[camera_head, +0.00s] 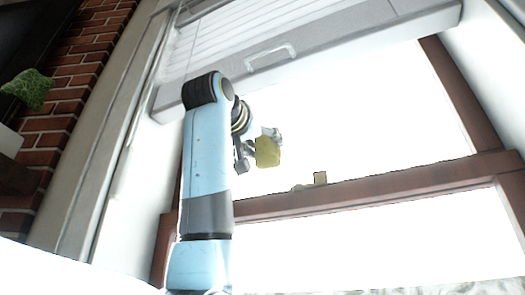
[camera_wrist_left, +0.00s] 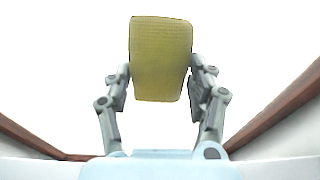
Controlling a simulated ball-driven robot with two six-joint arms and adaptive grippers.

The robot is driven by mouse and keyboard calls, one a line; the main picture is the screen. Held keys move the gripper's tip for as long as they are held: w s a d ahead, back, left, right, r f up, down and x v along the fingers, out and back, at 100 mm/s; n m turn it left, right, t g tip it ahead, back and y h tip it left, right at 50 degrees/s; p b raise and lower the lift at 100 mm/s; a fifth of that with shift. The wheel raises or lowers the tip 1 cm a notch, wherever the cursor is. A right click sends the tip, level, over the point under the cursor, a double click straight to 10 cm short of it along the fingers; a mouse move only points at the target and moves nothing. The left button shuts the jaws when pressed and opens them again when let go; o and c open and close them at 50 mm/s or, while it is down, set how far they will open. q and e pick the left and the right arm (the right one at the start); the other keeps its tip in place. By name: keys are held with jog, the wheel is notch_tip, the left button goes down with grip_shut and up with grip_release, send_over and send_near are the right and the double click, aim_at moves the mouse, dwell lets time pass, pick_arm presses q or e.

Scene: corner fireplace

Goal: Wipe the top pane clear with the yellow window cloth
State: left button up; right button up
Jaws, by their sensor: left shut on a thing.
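The yellow window cloth (camera_head: 268,152) is in my left gripper (camera_head: 258,150), in front of the top pane (camera_head: 370,120). In the left wrist view the cloth (camera_wrist_left: 161,58) sits between both fingers of the left gripper (camera_wrist_left: 161,85), which is shut on it. The top pane is glaring white, so any dirt on it cannot be made out. I cannot tell whether the cloth touches the glass. My right gripper is not in view.
A pale blind with a handle (camera_head: 270,55) covers the upper part of the window. A brown crossbar (camera_head: 380,186) with a small latch (camera_head: 319,178) runs below the top pane. A brick wall (camera_head: 75,95) and a green object (camera_head: 28,88) are at the left.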

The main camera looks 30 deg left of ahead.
aim_at(287, 149)
pick_arm(q)
jog(key=shift+w+p, duration=0.3)
jog(key=shift+w, duration=0.6)
jog(key=shift+d+p, duration=0.3)
jog(key=shift+d, duration=1.65)
jog(key=shift+w, duration=0.1)
jog(key=shift+a+p, duration=0.75)
jog(key=shift+a, duration=1.25)
jog(key=shift+s, duration=0.2)
